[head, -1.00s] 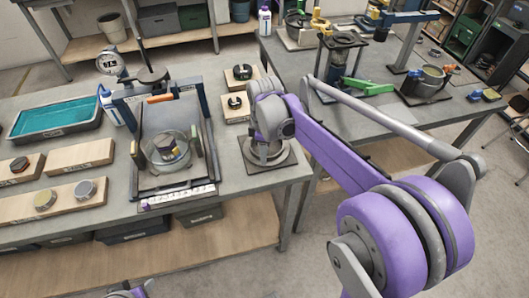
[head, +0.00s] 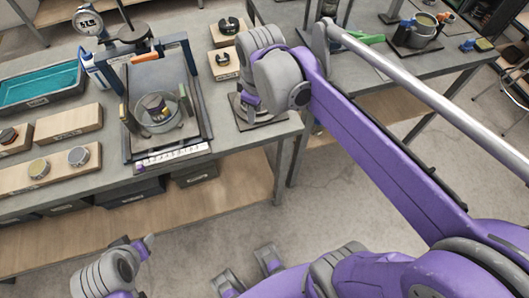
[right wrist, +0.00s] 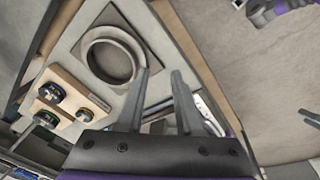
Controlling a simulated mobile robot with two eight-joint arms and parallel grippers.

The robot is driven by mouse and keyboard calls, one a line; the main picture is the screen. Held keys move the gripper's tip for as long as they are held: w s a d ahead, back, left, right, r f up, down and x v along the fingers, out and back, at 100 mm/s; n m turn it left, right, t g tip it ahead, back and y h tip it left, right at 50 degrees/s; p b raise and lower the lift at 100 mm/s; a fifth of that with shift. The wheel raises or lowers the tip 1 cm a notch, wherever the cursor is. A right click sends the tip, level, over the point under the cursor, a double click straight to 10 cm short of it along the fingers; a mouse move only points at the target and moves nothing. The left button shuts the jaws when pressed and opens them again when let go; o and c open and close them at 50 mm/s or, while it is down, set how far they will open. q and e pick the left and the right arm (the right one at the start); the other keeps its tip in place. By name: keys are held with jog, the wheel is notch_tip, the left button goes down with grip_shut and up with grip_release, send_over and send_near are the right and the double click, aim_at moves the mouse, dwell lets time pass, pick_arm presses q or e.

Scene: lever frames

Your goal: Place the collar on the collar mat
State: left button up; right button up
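The collar, a grey ring (right wrist: 109,60), lies on a dark square mat (right wrist: 128,18) in the right wrist view. In the head view the collar (head: 262,117) is partly hidden by my right wrist, and the mat (head: 243,122) lies at the bench's right corner. My right gripper (right wrist: 160,74) has its two fingers apart with nothing seen between them. Its left fingertip overlaps the collar's edge in the picture; I cannot tell if they touch. My left gripper (head: 142,243) is low at the front, off the bench, too small to read.
Two wooden blocks (head: 224,62) with dark round parts stand just behind the mat. A tray stand with a glass bowl (head: 160,118) is to the left. A teal-lined tray (head: 40,88) is at far left. A second bench (head: 385,58) stands at the right behind my arm.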

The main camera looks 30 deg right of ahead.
jog(key=s+a+f+m+t, duration=0.3)
jog(key=s+f+m, duration=0.3)
jog(key=s+f, duration=0.4)
jog(key=shift+s+a+f+m, duration=0.15)
jog(key=shift+s+a+m, duration=0.35)
jog(key=shift+s, duration=0.55)
